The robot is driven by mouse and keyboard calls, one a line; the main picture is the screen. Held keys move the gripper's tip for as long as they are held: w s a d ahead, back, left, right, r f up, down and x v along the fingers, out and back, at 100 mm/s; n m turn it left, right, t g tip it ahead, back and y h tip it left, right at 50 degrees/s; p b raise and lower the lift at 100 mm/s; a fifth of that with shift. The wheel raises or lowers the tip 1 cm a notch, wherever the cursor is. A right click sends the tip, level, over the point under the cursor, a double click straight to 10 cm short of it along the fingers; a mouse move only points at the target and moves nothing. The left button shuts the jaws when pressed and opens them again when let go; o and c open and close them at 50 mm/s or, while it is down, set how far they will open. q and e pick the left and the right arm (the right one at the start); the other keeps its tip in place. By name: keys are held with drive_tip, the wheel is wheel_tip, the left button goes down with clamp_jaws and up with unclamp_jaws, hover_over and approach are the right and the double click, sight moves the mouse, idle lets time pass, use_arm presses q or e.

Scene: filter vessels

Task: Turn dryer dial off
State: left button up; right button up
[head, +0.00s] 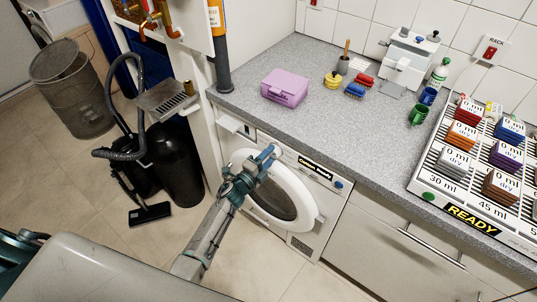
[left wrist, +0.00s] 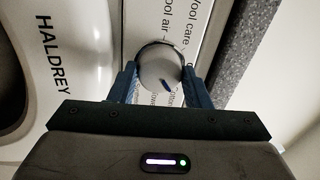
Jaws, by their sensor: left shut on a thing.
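The dryer (head: 301,243) is a white front-loader under the grey counter, with a round white door. My left gripper (head: 268,156) reaches to the left part of its control panel and hides the dial there in the head view. In the left wrist view, the round silver dial (left wrist: 160,62) sits between the two blue fingers of my left gripper (left wrist: 163,85), which are shut on its sides. A blue mark on the dial points to the lower right in that view. Programme words such as "Wool care" are printed beside it; some are hidden. My right gripper is not in view.
The panel's dark display (head: 315,168) and a blue knob (head: 338,184) lie right of my gripper. The counter (head: 305,122) overhangs the dryer and holds a purple box (head: 284,88) and a rack marked READY (head: 430,172). Black cylinders and a vacuum stand left; the floor in front is clear.

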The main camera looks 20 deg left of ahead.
use_arm(q)
drive_tip(key=n+y+p, duration=0.1)
drive_tip(key=n+p, duration=0.3)
drive_tip(key=n, duration=0.6)
drive_tip(key=shift+d+n+p, duration=0.1)
drive_tip(key=shift+n+p, duration=0.25)
drive_tip(key=shift+n, duration=0.05)
idle(0.3)
drive_tip(key=o, duration=1)
drive_tip(key=shift+s, duration=0.1)
drive_tip(key=shift+b+v, duration=0.8)
drive_tip(key=shift+v, duration=4.55)
